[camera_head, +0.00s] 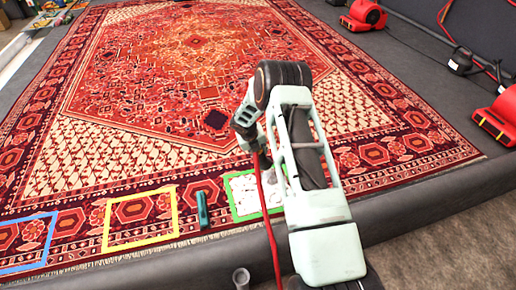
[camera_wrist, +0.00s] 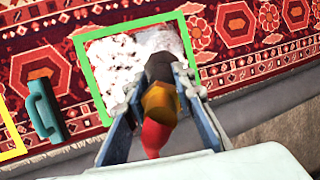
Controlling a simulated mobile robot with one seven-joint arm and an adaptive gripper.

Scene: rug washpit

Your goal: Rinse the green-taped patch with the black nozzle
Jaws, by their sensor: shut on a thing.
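The green-taped patch shows its tape (camera_wrist: 91,85) as a square frame on the rug's front border, with white foam (camera_wrist: 112,62) inside. The patch also shows in the head view (camera_head: 230,200), partly hidden by my arm. My gripper (camera_wrist: 160,82) is shut on the black nozzle (camera_wrist: 159,66), which has a brass-coloured fitting (camera_wrist: 159,101) and a red hose (camera_wrist: 155,138) behind it. In the wrist view the nozzle overlaps the patch's right part. Its height above the foam cannot be told. In the head view my arm hides the nozzle.
A teal brush (camera_head: 202,208) lies left of the patch, between it and the yellow-taped patch (camera_head: 107,226). A blue-taped patch (camera_head: 52,235) is farther left. The red hose (camera_head: 268,215) hangs down over the grey pit edge. Red blowers (camera_head: 497,117) stand at right.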

